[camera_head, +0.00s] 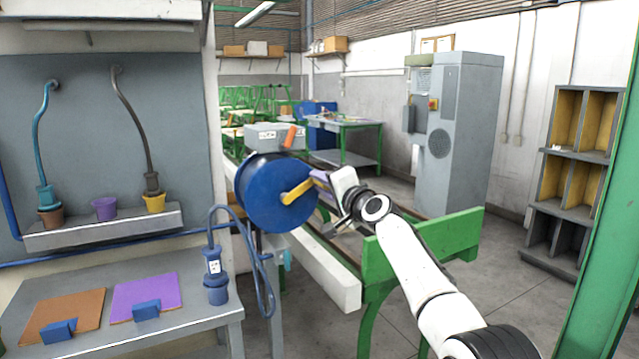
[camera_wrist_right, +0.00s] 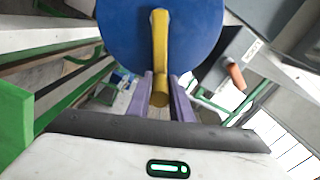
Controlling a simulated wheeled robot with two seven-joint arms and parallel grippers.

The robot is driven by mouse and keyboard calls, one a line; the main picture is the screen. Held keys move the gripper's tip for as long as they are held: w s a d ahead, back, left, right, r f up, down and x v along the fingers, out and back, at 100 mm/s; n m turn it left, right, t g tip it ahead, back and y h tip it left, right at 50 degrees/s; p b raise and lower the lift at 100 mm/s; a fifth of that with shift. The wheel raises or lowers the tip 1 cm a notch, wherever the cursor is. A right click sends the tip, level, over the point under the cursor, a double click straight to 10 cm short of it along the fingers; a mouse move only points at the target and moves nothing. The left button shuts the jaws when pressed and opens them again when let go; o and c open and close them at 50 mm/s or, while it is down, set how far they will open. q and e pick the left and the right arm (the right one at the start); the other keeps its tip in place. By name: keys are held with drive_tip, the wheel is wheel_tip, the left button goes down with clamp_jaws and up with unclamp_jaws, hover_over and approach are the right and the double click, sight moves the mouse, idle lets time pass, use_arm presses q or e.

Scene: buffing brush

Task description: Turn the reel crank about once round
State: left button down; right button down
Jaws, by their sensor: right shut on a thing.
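The blue reel (camera_head: 262,207) stands at the end of the bench, its round face turned toward the right arm. The yellow crank (camera_head: 297,193) runs from the middle of that face to the right and slightly up. My right gripper (camera_head: 318,180) is at the crank's outer end. In the right wrist view, the blue reel (camera_wrist_right: 200,35) fills the top and the yellow crank (camera_wrist_right: 160,45) points down toward me. The purple fingers of my right gripper (camera_wrist_right: 163,98) are shut on the crank's handle, one on each side. My left gripper is not in view.
A grey box (camera_head: 262,136) with an orange handle (camera_head: 290,137) stands behind the reel. A green bench end (camera_head: 425,245) is just below my right forearm. A blue hose (camera_head: 264,275) hangs at left beside the grey table (camera_head: 190,325). Open floor lies to the right.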

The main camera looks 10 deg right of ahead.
drive_tip(key=shift+a+r, duration=0.25)
drive_tip(key=c, duration=1.6)
unclamp_jaws()
drive_tip(key=shift+a, duration=0.1)
drive_tip(key=shift+c, duration=0.2)
drive_tip(key=shift+d+f, duration=0.1)
drive_tip(key=shift+d, duration=0.1)
drive_tip(key=shift+s+d+p, duration=0.1)
drive_tip(key=shift+s+p, duration=0.2)
drive_tip(key=shift+s+d+p, duration=0.25)
drive_tip(key=shift+s+p, duration=0.3)
drive_tip(key=shift+s, duration=0.1)
drive_tip(key=shift+p+v, duration=0.3)
drive_tip(key=shift+v, duration=3.85)
drive_tip(key=shift+a, duration=0.1)
